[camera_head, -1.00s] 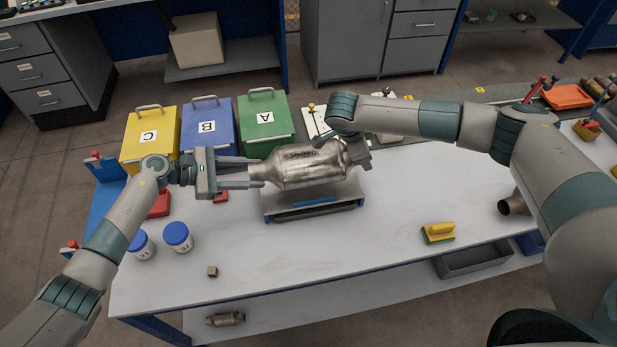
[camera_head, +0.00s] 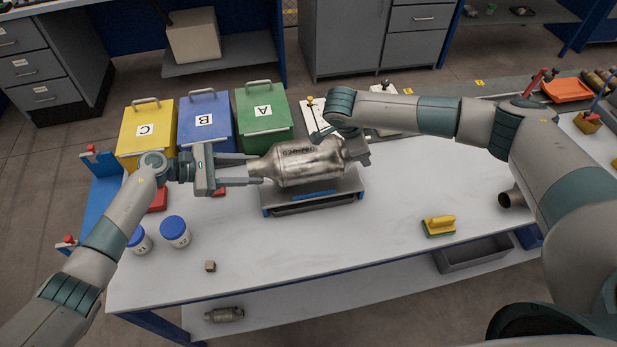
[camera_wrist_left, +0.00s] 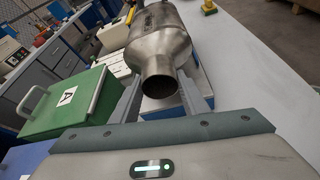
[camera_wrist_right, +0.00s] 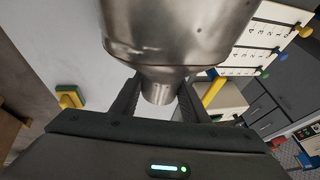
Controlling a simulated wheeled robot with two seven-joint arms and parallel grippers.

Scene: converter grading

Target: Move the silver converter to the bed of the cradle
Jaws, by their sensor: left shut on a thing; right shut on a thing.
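The silver converter (camera_head: 308,162) lies level over a low blue-and-grey stand (camera_head: 312,197) on the white table. I cannot tell whether they touch, or whether this stand is the cradle. My left gripper (camera_head: 256,170) is shut on the converter's left end pipe. In the left wrist view the fingers lie either side of that pipe (camera_wrist_left: 160,84). My right gripper (camera_head: 352,150) is at the other end, its fingers partly hidden in the head view. The right wrist view shows its fingers (camera_wrist_right: 158,96) either side of the right end pipe, below the converter's body (camera_wrist_right: 180,35).
Yellow (camera_head: 147,132), blue (camera_head: 205,124) and green (camera_head: 263,117) lidded bins stand behind. A blue fixture with red knobs (camera_head: 103,178) is at the left edge. Two blue-lidded jars (camera_head: 175,232), a small brown block (camera_head: 210,266) and a yellow-green sponge (camera_head: 439,226) sit in front. The front middle is clear.

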